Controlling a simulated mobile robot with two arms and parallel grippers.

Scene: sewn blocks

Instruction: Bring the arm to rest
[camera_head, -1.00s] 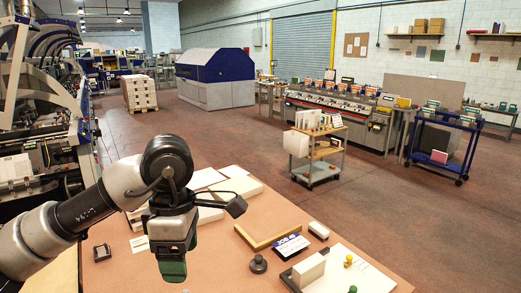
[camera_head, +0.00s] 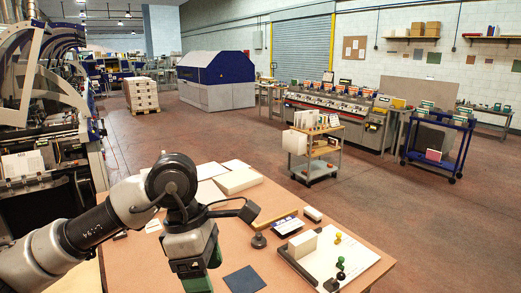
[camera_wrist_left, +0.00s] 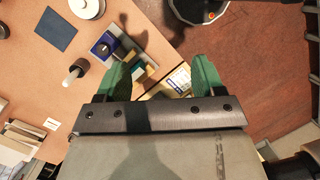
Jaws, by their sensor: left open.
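My left arm comes in from the left in the head view, bent at a dark joint. My left gripper (camera_head: 197,276) hangs below it over the near part of the brown table (camera_head: 225,252), its green fingers partly cut off by the frame. In the left wrist view the two green fingers (camera_wrist_left: 163,72) are spread apart. No held object shows between them; items on the table show beyond the gap. My right arm is not in view.
A dark blue square (camera_head: 244,280) lies right of the gripper. White stacks (camera_head: 238,181) lie behind.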

